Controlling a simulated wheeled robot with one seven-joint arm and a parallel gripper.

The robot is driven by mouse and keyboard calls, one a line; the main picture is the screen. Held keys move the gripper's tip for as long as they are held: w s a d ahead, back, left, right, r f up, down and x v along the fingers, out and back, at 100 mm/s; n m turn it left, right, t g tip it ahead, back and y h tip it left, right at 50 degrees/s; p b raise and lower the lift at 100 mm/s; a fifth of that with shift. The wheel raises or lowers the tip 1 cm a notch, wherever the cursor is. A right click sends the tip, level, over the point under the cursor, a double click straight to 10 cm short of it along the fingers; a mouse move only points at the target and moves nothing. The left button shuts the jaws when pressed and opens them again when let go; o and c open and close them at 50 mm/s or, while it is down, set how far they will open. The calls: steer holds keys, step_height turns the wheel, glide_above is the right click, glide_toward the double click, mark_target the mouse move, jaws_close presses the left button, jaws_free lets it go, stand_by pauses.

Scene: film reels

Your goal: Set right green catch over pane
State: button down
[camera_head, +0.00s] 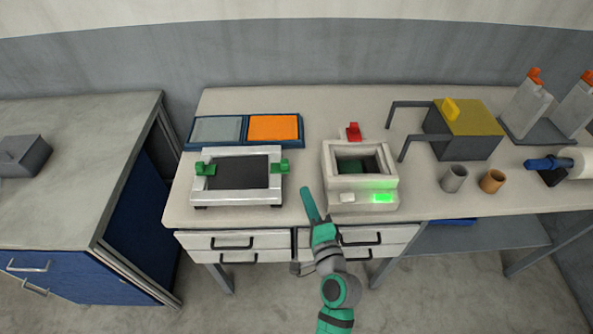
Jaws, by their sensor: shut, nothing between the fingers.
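A white frame (236,198) holds a dark pane (238,174) and stands on the bench. The right green catch (280,167) sits on the frame's right side; it seems to lie clear of the pane and reach slightly past the outer edge. The left green catch (205,169) is on the left side, its inner end at or just over the pane's edge. My gripper (307,191) is shut and empty, just right of the frame and below the right catch, apart from both. Its fingers are small in view.
A white box (361,189) with a green light and red lever (353,131) stands close right of my gripper. Behind the frame lies a blue tray with grey and orange panels (273,127). Farther right are a yellow-topped box (467,118) and two cups (453,178).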

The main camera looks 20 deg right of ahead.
steer(key=w, duration=1)
steer(key=shift+d, duration=0.15)
steer(key=shift+w, duration=0.1)
